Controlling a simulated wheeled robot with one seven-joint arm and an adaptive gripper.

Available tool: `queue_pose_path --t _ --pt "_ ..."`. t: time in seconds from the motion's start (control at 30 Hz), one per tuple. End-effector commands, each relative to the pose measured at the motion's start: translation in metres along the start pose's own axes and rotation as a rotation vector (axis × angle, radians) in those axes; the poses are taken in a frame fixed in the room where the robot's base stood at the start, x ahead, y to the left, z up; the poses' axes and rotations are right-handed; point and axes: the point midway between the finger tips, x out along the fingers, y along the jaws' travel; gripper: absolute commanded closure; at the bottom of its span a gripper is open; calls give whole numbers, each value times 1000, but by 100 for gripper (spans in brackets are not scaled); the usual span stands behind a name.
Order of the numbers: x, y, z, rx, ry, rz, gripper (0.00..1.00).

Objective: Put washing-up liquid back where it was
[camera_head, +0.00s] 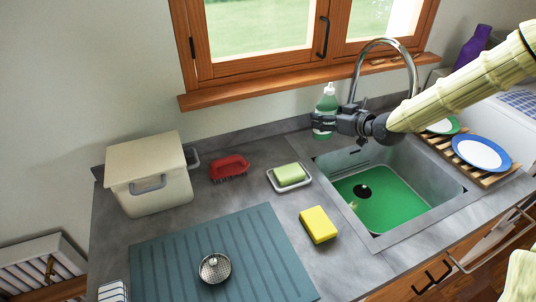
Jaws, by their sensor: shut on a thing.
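The washing-up liquid (328,104) is a green bottle with a white pump top, upright behind the back left corner of the sink. My gripper (322,122) reaches in from the right and is shut on the bottle's lower body. The fingers hide part of the bottle. I cannot tell whether its base touches the counter or hangs just above it.
The sink (400,160) has a green bottom and a tall curved tap (384,42) close behind my gripper. A soap dish (303,183) with green soap, a yellow sponge (318,225) and a red brush (229,168) lie left of it.

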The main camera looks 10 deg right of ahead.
Motion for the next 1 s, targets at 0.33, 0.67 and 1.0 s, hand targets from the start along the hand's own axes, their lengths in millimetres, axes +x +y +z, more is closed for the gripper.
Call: queue_pose_path --t 0.33,0.67,1.0 --pt "15 -1 38 -1 1 -1 71" --pt "30 -18 34 -3 -1 -3 71" --pt "72 -66 19 -2 -1 -4 71"
